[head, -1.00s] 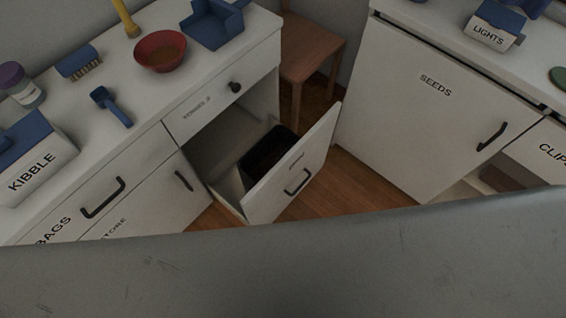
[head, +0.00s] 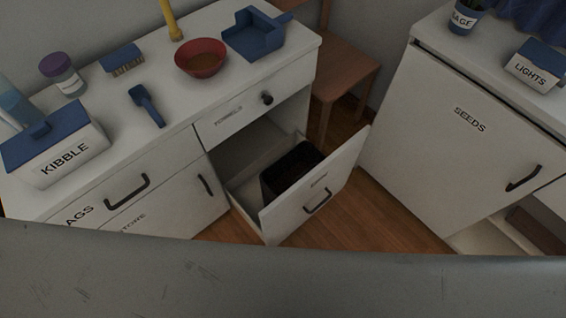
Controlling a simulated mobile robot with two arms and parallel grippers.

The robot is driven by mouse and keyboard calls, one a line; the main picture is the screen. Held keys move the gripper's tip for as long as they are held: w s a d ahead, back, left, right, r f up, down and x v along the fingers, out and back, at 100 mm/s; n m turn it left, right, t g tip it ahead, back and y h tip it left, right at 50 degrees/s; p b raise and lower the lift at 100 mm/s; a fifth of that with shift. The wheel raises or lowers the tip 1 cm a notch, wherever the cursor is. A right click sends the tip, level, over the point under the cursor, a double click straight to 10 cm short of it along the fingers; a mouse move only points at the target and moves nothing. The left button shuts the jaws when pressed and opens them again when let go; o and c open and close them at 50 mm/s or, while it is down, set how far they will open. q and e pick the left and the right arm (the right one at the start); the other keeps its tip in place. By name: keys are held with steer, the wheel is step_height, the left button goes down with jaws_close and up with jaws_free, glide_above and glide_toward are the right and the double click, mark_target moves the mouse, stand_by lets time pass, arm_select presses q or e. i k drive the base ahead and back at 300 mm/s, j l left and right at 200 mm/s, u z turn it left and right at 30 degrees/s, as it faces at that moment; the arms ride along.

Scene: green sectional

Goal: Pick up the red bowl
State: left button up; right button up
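The red bowl (head: 201,58) stands upright on the white counter (head: 180,98), towards its right part. Neither of my grippers shows in the head view, and nothing is seen touching the bowl.
A drawer with a black bin (head: 290,172) is pulled out below the counter. A kibble box (head: 56,154), a jar (head: 63,75), a blue scoop (head: 146,105) and a yellow post (head: 171,20) are on the counter. A wooden chair (head: 340,80) stands behind. A seeds cabinet (head: 460,140) is on the right.

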mark_target(202, 58)
steer(key=i+l+u, duration=0.1)
steer(key=l+u, duration=0.2)
steer(key=l, duration=0.35)
steer(key=l+u, duration=0.35)
steer(key=l, duration=0.3)
steer(key=i, duration=0.05)
